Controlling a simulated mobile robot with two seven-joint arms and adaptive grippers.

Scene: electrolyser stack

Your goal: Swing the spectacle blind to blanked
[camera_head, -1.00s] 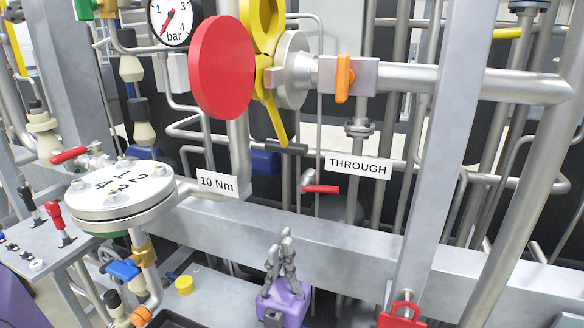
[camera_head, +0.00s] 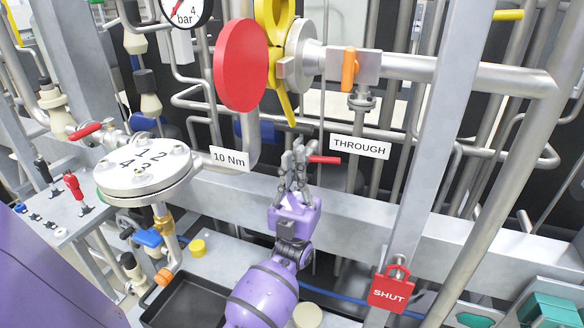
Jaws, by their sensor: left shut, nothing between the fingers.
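The spectacle blind (camera_head: 279,66) is yellow, with a ring at the top cut by the picture's edge. It sits between a red disc (camera_head: 240,65) and a grey flange (camera_head: 303,56), and a yellow tail (camera_head: 287,108) hangs below. A white THROUGH label (camera_head: 360,147) is on the right. My left gripper (camera_head: 298,148) is shut and empty, its fingers pointing up just below the tail's lower end. I cannot tell whether the fingertips touch anything. My right gripper is not in view.
A pipe with an orange-handled valve (camera_head: 349,70) runs right from the flange. A red-handled valve (camera_head: 322,159) is close to my left fingers. A steel beam (camera_head: 350,195) crosses behind the gripper. A red SHUT padlock (camera_head: 390,290) hangs at right; a black tray (camera_head: 190,298) lies below.

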